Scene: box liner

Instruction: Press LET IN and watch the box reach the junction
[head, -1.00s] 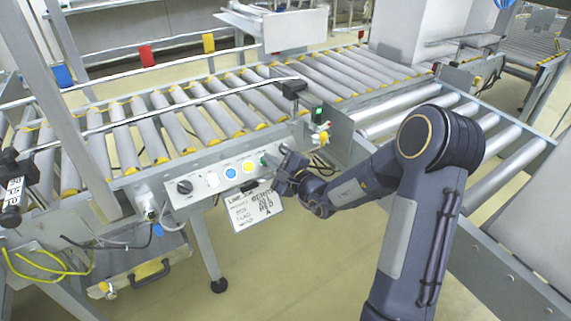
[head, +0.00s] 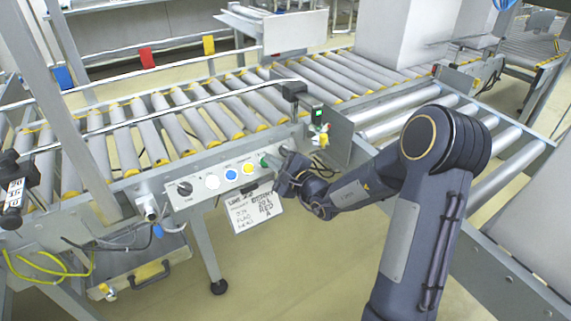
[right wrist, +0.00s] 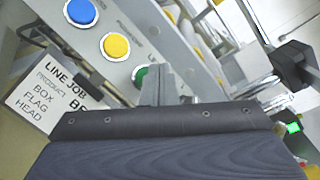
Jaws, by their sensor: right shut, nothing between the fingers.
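A control panel (head: 215,182) on the near side of the roller conveyor carries a black knob and white, blue, yellow and green buttons. The green button (head: 265,160) is at its right end; in the right wrist view the green button (right wrist: 140,76) is partly hidden behind my fingers, and its label is mostly covered. My right gripper (head: 281,157) is shut and empty, with its tips at the green button; I cannot tell if they touch it. A tall pale box (head: 390,35) stands on the rollers at the back right. My left gripper is not in view.
A sign board (head: 254,208) hangs under the panel. A black sensor head (head: 292,90) and a small lit green display (head: 317,115) stand right of the panel. A side roller lane (head: 400,124) runs behind my right arm. The near left rollers are empty.

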